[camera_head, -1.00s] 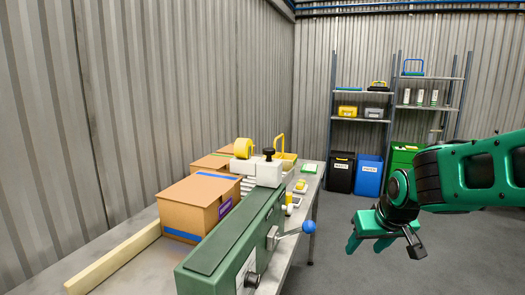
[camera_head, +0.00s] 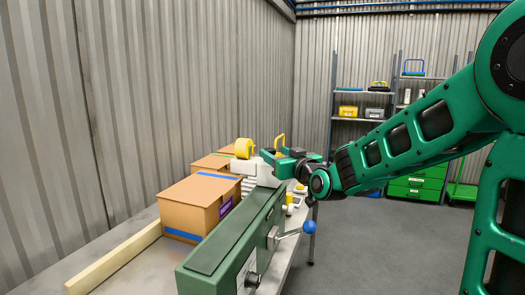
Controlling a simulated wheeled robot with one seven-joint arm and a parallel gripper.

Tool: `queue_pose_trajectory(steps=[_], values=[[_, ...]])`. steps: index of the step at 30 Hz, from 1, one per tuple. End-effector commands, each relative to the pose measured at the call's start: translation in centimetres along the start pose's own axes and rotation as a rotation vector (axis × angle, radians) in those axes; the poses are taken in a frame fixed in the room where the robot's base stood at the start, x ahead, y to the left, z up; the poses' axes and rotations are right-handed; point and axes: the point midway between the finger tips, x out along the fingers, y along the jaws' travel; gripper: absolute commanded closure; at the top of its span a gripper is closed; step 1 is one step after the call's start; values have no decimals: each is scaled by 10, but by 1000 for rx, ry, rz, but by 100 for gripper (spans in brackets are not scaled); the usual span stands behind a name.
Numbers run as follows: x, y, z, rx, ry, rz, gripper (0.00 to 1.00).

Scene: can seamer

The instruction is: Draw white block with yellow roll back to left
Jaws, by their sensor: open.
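The white block (camera_head: 250,169) sits on the far part of the long green bed (camera_head: 232,232). The yellow roll (camera_head: 244,148) stands at its upper left. My gripper (camera_head: 272,158) is open at the top right of the block, reaching in from the right. Its fingers overlap the place of the block's black knob, which is hidden or cannot be told apart from them. I cannot tell whether the fingers touch the block.
Cardboard boxes (camera_head: 197,206) stand left of the green bed, with a wooden strip (camera_head: 115,258) in front. A lever with a blue ball (camera_head: 309,227) sticks out from the bed's right side. Shelves (camera_head: 362,120) and green drawers (camera_head: 415,185) stand at the back. The floor at right is clear.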

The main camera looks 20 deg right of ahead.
Motion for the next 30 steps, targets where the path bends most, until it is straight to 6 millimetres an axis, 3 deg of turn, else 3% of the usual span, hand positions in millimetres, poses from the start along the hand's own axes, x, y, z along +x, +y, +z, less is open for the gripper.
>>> queue_pose_trajectory(steps=[9,15,28,30], values=[[57,1,1,1,-2,1,49],[80,1,1,1,-3,1,49],[88,1,1,0,-2,2,49],[87,2,1,0,-2,2,66]])
